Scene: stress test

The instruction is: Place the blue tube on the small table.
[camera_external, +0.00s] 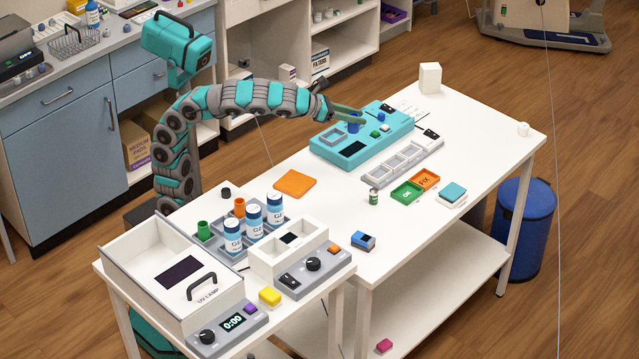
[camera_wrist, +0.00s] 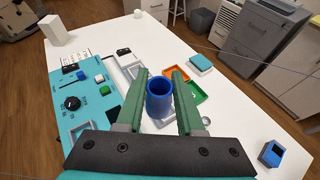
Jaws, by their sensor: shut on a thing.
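The blue tube (camera_external: 354,125) is held between the green fingers of my gripper (camera_external: 352,114) over the teal device on the large table. In the wrist view the blue tube (camera_wrist: 159,98) stands upright, open end up, between the fingers of my gripper (camera_wrist: 160,92). Whether its lower end is clear of the device cannot be told. The small table (camera_external: 287,304) is the white one at the lower left, adjoining the large white table (camera_external: 420,245). It bears a UV lamp box, a grey tray with bottles and tubes, and a grey device.
The teal device (camera_external: 330,152) and a grey slotted rack (camera_external: 400,163) lie near the tube. Green and orange trays (camera_external: 407,191), an orange pad (camera_external: 294,183) and a small blue box (camera_external: 363,240) also lie on the large table. The UV lamp box (camera_external: 150,250) crowds the small table.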

